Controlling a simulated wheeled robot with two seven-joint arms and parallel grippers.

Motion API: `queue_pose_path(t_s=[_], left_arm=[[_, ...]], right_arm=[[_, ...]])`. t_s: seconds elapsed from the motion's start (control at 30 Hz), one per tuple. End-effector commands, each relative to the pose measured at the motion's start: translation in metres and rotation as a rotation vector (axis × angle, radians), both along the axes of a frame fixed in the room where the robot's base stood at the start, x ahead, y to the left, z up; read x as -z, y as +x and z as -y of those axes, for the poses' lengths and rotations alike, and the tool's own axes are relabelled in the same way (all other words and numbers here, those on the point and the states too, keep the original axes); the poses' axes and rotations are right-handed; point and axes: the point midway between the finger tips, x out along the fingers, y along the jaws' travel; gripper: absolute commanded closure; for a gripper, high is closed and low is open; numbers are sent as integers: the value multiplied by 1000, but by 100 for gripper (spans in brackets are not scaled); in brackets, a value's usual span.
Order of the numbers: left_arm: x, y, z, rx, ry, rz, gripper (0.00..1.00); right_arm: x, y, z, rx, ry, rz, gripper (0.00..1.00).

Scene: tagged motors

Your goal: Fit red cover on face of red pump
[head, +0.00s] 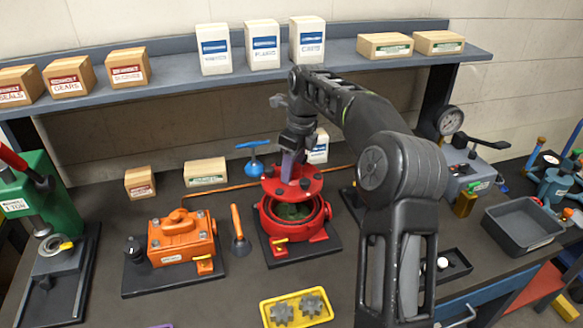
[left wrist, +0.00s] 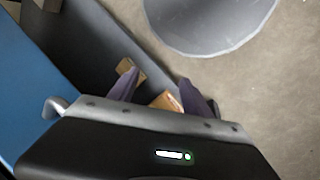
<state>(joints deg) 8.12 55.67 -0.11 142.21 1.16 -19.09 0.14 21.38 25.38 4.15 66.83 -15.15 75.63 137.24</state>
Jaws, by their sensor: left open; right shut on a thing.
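The red pump (head: 268,222) sits on a dark base plate in the middle of the bench, its round face open upward with a dark green inside showing. The red cover (head: 309,185), a disc with dark holes, is held by my right gripper (head: 292,170) over the far part of the pump's opening. The near part of the opening is uncovered, and the cover looks apart from the rim. The right fingers are shut on the cover's middle, partly hidden. My left gripper (left wrist: 158,78) shows in the left wrist view with its fingers apart and empty.
An orange pump (head: 182,240) stands left of the red pump, with an orange-handled tool (head: 238,226) between them. A yellow tray (head: 268,312) with gears lies in front. A grey bin (head: 520,238) stands at right. A shelf (head: 180,75) with boxes runs behind.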

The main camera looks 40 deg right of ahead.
Motion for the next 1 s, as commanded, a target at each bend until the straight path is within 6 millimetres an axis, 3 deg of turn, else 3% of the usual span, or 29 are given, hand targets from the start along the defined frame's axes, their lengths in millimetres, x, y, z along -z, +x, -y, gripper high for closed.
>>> queue_pose_path(t_s=[0.63,1.0], left_arm=[[0,0,0,0,0,1,43],[0,0,0,0,0,1,43]], right_arm=[[38,1,0,-1,-1,5,100],[44,1,0,-1,-1,5,100]])
